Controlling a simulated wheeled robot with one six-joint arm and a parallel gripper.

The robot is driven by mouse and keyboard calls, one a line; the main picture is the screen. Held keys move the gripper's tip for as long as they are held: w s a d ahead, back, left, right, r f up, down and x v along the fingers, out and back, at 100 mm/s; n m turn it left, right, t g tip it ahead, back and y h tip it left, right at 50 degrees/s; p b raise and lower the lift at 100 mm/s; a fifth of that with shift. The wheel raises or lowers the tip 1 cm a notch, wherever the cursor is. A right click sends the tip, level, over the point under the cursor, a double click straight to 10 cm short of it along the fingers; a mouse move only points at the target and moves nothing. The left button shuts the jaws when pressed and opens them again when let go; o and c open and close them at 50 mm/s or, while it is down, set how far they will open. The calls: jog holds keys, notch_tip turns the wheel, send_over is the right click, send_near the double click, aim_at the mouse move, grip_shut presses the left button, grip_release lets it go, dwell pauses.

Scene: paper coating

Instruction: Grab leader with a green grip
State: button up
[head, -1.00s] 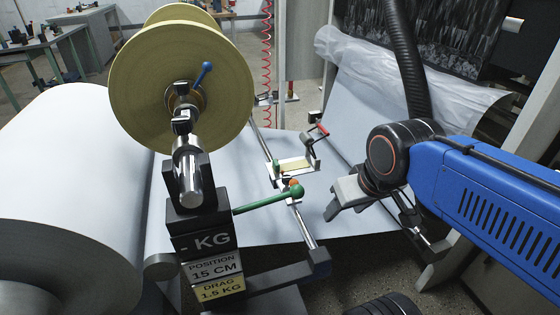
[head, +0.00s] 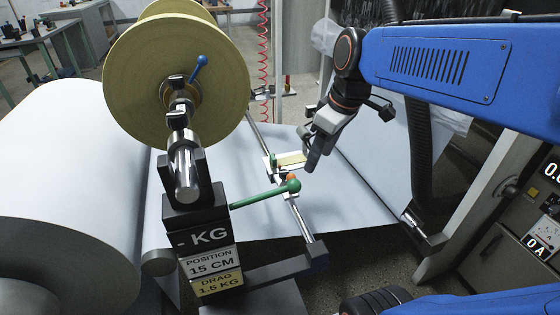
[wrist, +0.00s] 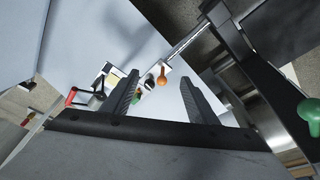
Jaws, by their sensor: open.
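A small carriage with a pale yellow plate (head: 291,159) sits on a metal rail over the white sheet; a small green grip (head: 274,160) is at its left end. In the wrist view this green grip seems to show, small and partly hidden, beside the left finger (wrist: 137,96). My gripper (head: 309,152) is open and empty, just right of the carriage. In the wrist view my gripper (wrist: 158,80) has an orange knob (wrist: 161,79) between its fingertips.
A red-gripped handle (wrist: 71,96) is left of the fingers in the wrist view. A yellow roll (head: 180,70) on a shaft and the labelled black block (head: 207,235) stand left. A large white roll (head: 70,185) is farther left. The white sheet (head: 370,195) is open.

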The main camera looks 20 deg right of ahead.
jog(key=w+r+n+g+y, duration=0.25)
jog(key=w+n, duration=0.35)
jog(key=w, duration=0.5)
jog(key=n, duration=0.5)
send_near(273, 156)
jog(key=shift+y, duration=0.25)
jog(key=x, duration=0.8)
jog(key=shift+f, duration=0.4)
jog(key=c, duration=1.1)
